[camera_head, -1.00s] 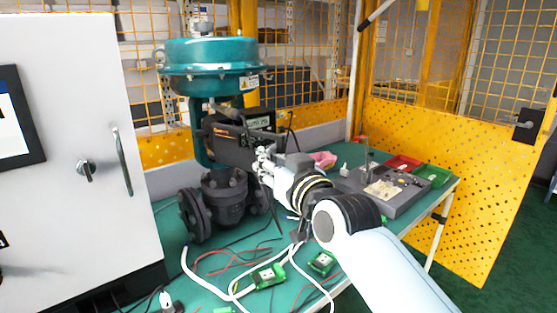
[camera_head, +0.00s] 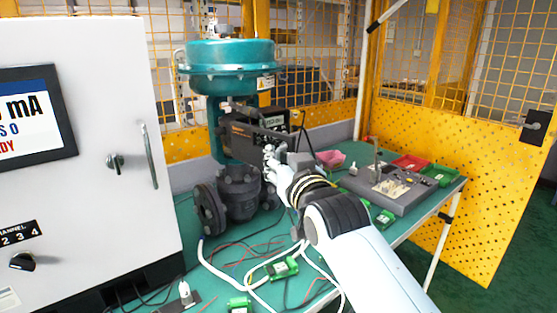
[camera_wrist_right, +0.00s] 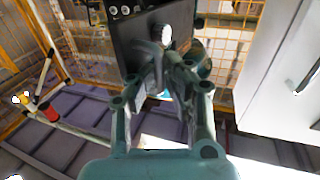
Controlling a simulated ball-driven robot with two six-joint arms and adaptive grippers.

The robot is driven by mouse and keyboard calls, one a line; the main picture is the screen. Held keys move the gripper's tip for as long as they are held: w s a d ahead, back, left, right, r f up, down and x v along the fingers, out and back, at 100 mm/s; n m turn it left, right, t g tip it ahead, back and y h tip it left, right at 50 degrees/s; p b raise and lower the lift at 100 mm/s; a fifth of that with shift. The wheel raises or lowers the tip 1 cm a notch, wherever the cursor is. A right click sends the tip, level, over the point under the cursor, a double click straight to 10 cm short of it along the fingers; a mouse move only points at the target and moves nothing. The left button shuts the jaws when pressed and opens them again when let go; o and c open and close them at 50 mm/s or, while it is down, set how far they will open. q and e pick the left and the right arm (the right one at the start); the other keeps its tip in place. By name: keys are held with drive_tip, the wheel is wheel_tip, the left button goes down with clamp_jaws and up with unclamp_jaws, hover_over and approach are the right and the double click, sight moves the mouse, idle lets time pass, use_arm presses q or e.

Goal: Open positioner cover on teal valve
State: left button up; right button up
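The teal valve (camera_head: 231,66) stands on the bench, its domed actuator above a dark flanged body (camera_head: 238,195). The black positioner (camera_head: 243,142) is mounted on the valve's front, with orange lettering and a small lit display (camera_head: 273,122) at its upper right. A dark bar slants across its front. My right gripper (camera_head: 270,156) is at the positioner's lower right front. In the right wrist view, its fingertips (camera_wrist_right: 168,68) are close together in front of a dark box face with round gauges. My left gripper is not in view.
A white cabinet (camera_head: 95,120) with a screen and handle stands at the left. Cables and green terminal blocks (camera_head: 282,268) lie on the green bench. Yellow mesh fencing stands behind.

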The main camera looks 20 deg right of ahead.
drive_tip(key=o, duration=0.3)
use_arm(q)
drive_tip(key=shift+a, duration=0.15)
use_arm(e)
drive_tip(key=shift+f, duration=0.1)
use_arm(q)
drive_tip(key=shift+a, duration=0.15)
use_arm(e)
drive_tip(key=shift+s, duration=0.1)
drive_tip(key=s, duration=0.7)
drive_tip(key=shift+s, duration=0.15)
drive_tip(key=shift+a, duration=0.1)
